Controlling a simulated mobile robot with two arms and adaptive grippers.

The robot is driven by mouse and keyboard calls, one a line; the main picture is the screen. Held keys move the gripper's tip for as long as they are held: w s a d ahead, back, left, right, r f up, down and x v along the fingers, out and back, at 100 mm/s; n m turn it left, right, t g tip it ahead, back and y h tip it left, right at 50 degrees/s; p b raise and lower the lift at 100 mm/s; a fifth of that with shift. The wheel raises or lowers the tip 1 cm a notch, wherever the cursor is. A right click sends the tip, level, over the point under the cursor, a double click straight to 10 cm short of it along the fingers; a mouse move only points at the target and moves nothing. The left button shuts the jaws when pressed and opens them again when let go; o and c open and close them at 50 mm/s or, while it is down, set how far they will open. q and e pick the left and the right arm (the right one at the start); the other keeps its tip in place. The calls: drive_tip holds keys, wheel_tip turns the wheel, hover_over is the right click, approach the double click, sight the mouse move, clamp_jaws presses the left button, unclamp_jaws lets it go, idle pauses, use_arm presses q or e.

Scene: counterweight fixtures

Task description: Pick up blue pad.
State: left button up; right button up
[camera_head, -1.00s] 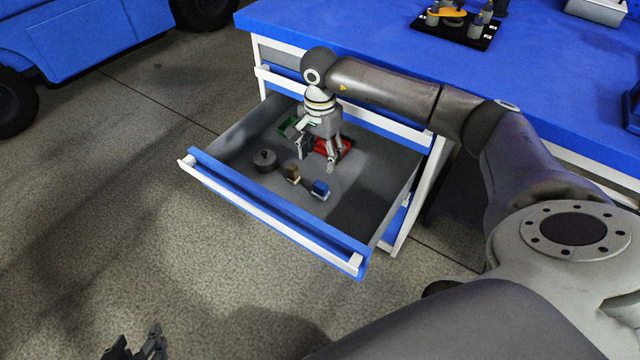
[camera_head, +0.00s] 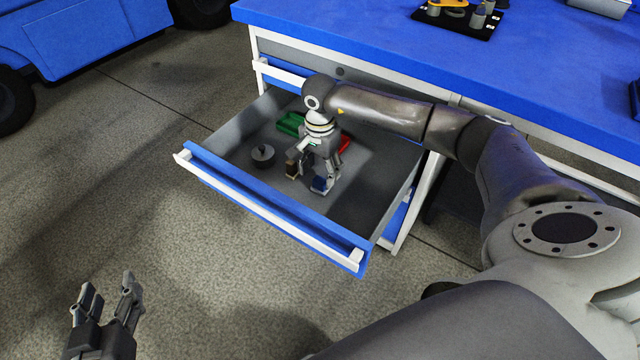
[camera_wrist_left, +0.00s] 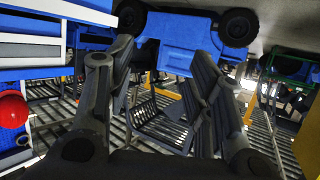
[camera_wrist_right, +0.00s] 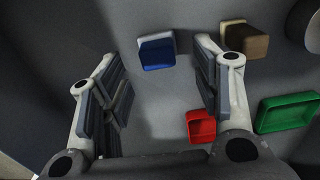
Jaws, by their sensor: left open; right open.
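The blue pad (camera_head: 319,185) lies on the floor of the open drawer (camera_head: 355,205), near its front side. In the right wrist view the blue pad (camera_wrist_right: 157,53) shows as a small blue-topped block with a pale rim, ahead of and between the open fingers. My right gripper (camera_head: 314,181) is open and empty, low in the drawer right by the pad and partly covering it in the head view. In its own view the gripper (camera_wrist_right: 158,85) has nothing between its fingers. My left gripper (camera_head: 108,290) is open and empty above the floor, away from the drawer.
A brown block (camera_wrist_right: 245,40) is close to one right finger. A red tray (camera_wrist_right: 200,126) and a green tray (camera_wrist_right: 287,112) also lie in the drawer, with a dark round weight (camera_head: 262,156). The drawer's front wall (camera_head: 270,210) and the blue worktop (camera_head: 400,45) border the space.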

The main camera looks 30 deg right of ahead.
sight(321, 179)
wheel_tip(321, 179, down, 4)
drive_tip(key=shift+s+r+b, duration=0.1)
drive_tip(key=shift+r+b, duration=0.1)
drive_tip(key=shift+b, duration=0.25)
drive_tip(key=shift+f, duration=0.2)
use_arm(q)
drive_tip(key=r+t, duration=0.1)
drive_tip(key=w+r+t, duration=0.1)
drive_tip(key=r, duration=0.1)
drive_tip(key=d+r+t+h, duration=0.1)
drive_tip(key=r, duration=0.1)
drive_tip(key=shift+w+d+r, duration=0.1)
drive_tip(key=shift+w+r, duration=0.05)
drive_tip(key=shift+w, duration=0.2)
use_arm(e)
drive_tip(key=c, duration=1.1)
